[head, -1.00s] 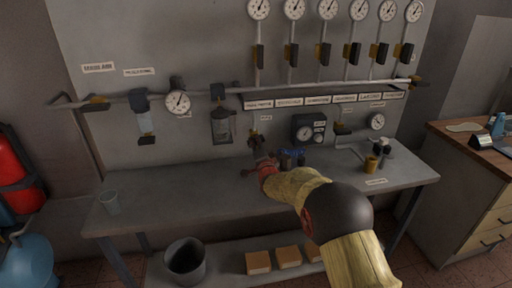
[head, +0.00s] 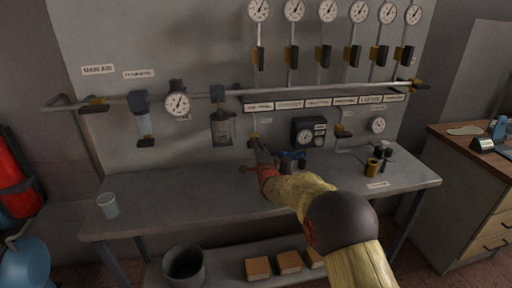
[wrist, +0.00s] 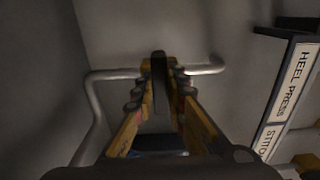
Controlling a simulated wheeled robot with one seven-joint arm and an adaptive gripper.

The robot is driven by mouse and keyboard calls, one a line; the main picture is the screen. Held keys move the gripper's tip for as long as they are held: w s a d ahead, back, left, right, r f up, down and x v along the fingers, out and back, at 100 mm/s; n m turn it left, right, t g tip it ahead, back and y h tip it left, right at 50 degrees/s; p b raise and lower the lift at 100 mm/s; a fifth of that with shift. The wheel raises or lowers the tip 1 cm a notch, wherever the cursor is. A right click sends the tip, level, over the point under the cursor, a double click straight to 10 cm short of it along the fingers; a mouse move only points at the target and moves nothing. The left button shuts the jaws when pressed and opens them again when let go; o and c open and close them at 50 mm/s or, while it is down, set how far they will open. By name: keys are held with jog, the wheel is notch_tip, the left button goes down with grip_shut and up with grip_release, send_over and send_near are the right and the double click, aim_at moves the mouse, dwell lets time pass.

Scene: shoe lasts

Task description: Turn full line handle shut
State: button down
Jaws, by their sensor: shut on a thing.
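My gripper (head: 257,147) reaches the wall panel just above the bench, under the row of machine labels. In the wrist view my gripper (wrist: 159,80) has its two fingers closed on a narrow dark handle (wrist: 159,72). Behind the handle a grey pipe (wrist: 112,75) runs across and bends down at the left. In the head view a small yellow-and-black valve (head: 252,139) shows at my fingertips, mostly covered by them. The small label beside it is too blurred to read, so I cannot confirm its name.
The main air valve (head: 95,104) is at the left of the long pipe. A cup (head: 108,205) stands on the bench (head: 160,208). The left bench top is mostly clear.

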jog(key=shift+f, duration=0.1)
jog(key=c, duration=1.8)
grip_release()
jog(key=v, duration=1.2)
jog(key=shift+r, duration=0.2)
